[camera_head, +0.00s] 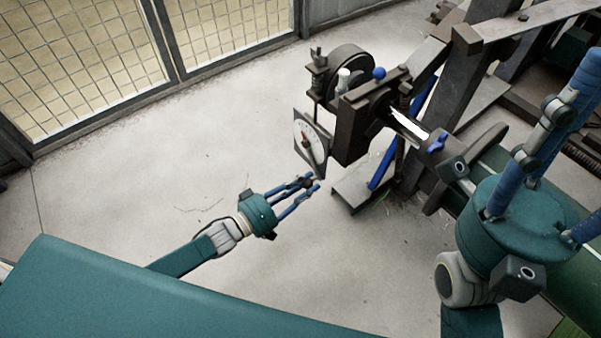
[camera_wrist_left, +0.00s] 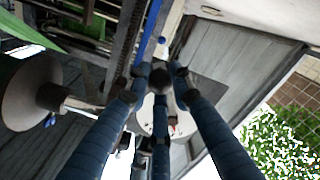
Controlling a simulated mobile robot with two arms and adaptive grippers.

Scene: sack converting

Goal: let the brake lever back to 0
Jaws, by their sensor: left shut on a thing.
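The rest of the lever is hidden by the fingers. The white dial (camera_wrist_left: 172,122) and its red mark show partly behind them. The dial figures are too small to read. My right gripper (camera_head: 570,150) is at the right with its fingers spread, above the green roll; its tips are partly out of frame.
The dark machine frame (camera_head: 352,125) carries the dial, a wheel (camera_head: 351,72) and a blue ball knob (camera_head: 379,73). A blue bar (camera_head: 385,165) slants below it. A mesh fence (camera_head: 85,60) stands at the back left. The floor (camera_head: 150,160) around my left arm is clear.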

